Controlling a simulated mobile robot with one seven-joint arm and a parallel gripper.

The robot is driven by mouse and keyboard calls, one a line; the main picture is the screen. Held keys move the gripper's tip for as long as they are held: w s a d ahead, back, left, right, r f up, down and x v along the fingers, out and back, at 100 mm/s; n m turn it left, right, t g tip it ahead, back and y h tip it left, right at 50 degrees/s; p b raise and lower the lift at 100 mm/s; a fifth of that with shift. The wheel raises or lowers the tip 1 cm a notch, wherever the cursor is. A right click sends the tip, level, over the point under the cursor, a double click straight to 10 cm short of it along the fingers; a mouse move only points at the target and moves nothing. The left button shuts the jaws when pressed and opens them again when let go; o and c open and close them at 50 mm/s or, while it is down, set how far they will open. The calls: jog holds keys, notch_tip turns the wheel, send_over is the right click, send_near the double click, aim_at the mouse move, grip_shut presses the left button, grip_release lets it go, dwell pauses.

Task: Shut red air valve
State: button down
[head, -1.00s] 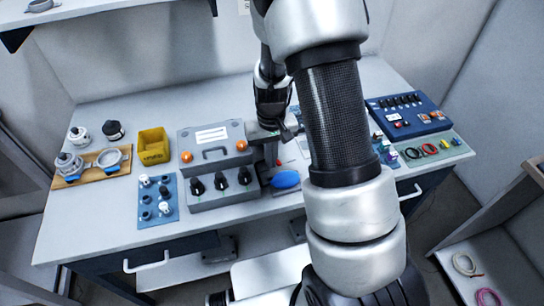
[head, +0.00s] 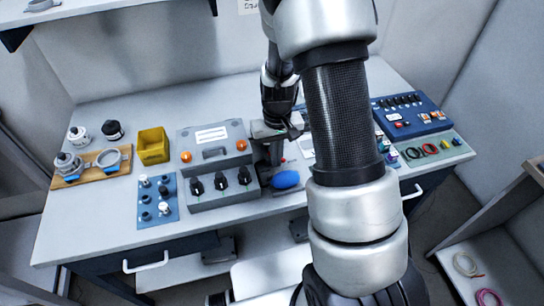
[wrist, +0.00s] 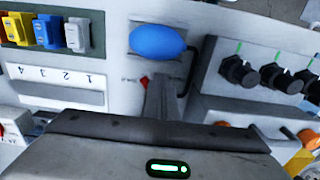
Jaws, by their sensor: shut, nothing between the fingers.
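A small red part (wrist: 144,81), likely the air valve's handle, shows in the wrist view just left of my gripper's fingers (wrist: 160,84). The fingers are shut and empty, pointing down towards the panel beside the red part. They cover some of it, so I cannot tell whether they touch it or how the valve is turned. In the head view my gripper (head: 274,160) is above the panel just behind the blue bulb (head: 286,180). The bulb also shows in the wrist view (wrist: 158,43).
A grey case with black knobs (head: 220,184) stands close to the left of my gripper. A yellow bin (head: 153,146) and a wooden board (head: 70,178) are farther left. A blue switch box (head: 408,115) and a panel with coloured rings (head: 433,150) stand to the right.

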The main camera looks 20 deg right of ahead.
jog(key=shift+d, duration=0.35)
jog(key=shift+w+d, duration=0.3)
jog(key=shift+d, duration=0.2)
dwell(0.4)
